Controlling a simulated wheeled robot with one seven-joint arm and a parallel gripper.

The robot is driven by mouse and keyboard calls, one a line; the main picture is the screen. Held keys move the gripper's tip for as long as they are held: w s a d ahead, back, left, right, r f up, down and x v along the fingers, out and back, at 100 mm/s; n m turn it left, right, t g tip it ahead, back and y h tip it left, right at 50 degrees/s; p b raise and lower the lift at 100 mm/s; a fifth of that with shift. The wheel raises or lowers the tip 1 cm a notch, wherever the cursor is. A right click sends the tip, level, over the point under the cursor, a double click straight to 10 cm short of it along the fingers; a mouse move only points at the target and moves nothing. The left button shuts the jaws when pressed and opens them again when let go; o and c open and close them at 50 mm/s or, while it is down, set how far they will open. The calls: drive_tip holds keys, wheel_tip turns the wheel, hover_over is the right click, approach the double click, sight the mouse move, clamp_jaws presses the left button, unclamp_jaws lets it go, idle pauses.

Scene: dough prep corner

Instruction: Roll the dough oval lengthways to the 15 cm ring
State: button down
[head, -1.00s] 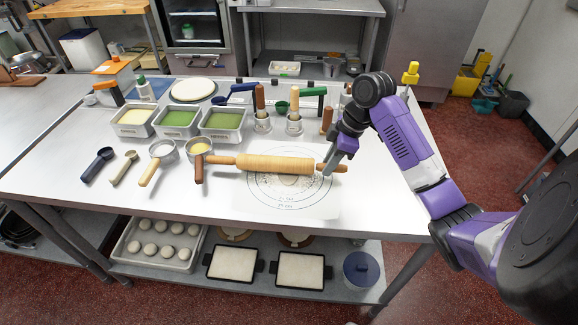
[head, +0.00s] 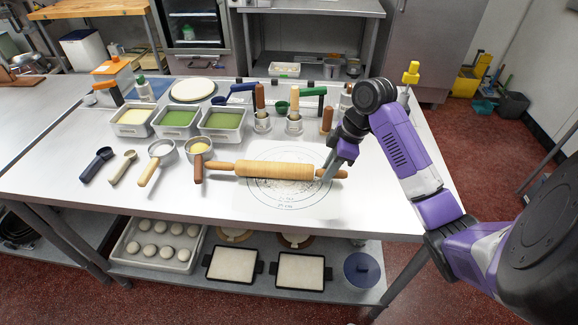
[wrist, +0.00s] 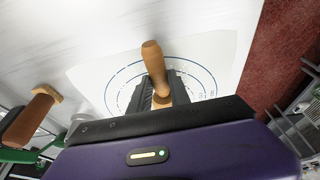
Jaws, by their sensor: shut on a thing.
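A wooden rolling pin (head: 275,169) lies crosswise over a pale mat (head: 287,209) printed with dark rings. My gripper (head: 330,173) is shut on the pin's right handle; the handle (wrist: 152,58) also shows between the fingers in the wrist view. The dough is not clearly visible; the pin covers the middle of the rings. A floury patch (head: 291,186) shows at the pin's near edge.
A sieve (head: 162,151) and scoops lie farther left. Trays of fillings (head: 178,122) and upright tools (head: 294,110) stand behind. The counter's front right is clear.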

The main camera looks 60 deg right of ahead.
drive_tip(key=shift+d, duration=0.1)
drive_tip(key=shift+w+d+f, duration=0.1)
drive_tip(key=shift+w+d, duration=0.3)
drive_tip(key=shift+d, duration=0.45)
drive_tip(key=shift+w+d, duration=0.4)
drive_tip(key=shift+d, duration=0.45)
drive_tip(key=shift+r, duration=0.3)
drive_tip(key=c, duration=1.1)
unclamp_jaws()
drive_tip(key=shift+f, duration=0.1)
drive_tip(key=shift+p+v, duration=2.2)
drive_tip(key=shift+v, duration=0.85)
